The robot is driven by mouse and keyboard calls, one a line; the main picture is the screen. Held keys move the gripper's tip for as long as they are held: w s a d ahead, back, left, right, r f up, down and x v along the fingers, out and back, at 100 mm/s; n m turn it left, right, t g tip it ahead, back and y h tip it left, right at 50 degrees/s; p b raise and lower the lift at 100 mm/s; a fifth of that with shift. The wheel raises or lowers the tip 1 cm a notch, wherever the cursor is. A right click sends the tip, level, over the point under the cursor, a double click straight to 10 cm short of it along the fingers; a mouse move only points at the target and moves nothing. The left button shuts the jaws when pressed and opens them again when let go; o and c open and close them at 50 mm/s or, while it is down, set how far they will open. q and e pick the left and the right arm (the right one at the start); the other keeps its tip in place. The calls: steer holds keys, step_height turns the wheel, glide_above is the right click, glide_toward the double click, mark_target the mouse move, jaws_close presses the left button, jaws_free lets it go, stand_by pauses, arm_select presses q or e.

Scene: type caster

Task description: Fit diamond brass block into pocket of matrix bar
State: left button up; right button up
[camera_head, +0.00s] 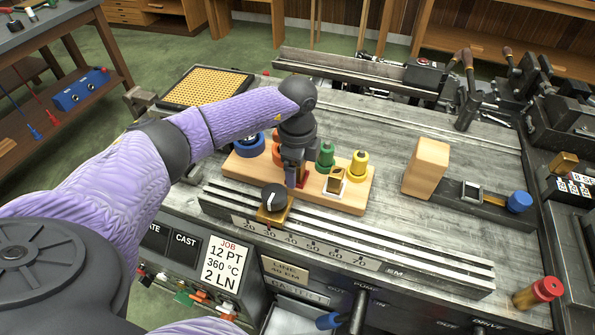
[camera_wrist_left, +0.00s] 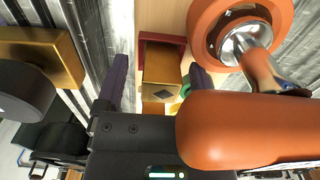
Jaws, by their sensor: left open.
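The diamond brass block (camera_wrist_left: 162,66) shows in the left wrist view, a brass block with a dark diamond mark on one face. It sits in a red holder (camera_wrist_left: 162,38) on the wooden board. My left gripper (camera_head: 296,182) is open and points down over the board; in the wrist view its two dark fingers (camera_wrist_left: 160,82) stand either side of the block, with visible gaps. In the head view the gripper hides most of this block. A dark bar (camera_head: 490,207) at right has a square metal-rimmed opening; I cannot tell if it is the matrix bar. My right gripper is not in view.
The wooden board (camera_head: 240,167) also holds green (camera_head: 325,156), yellow (camera_head: 358,165) and blue (camera_head: 249,144) round pieces, an orange piece (camera_wrist_left: 232,30) and another brass block (camera_head: 336,180). A brass slider with black knob (camera_head: 274,199) is close in front. A wooden block (camera_head: 427,168) stands right.

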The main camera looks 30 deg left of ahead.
arm_select(q)
jaws_close()
stand_by(0.3)
step_height(320, 180, up, 18)
steer(key=p, duration=0.3)
steer(key=shift+p, duration=0.4)
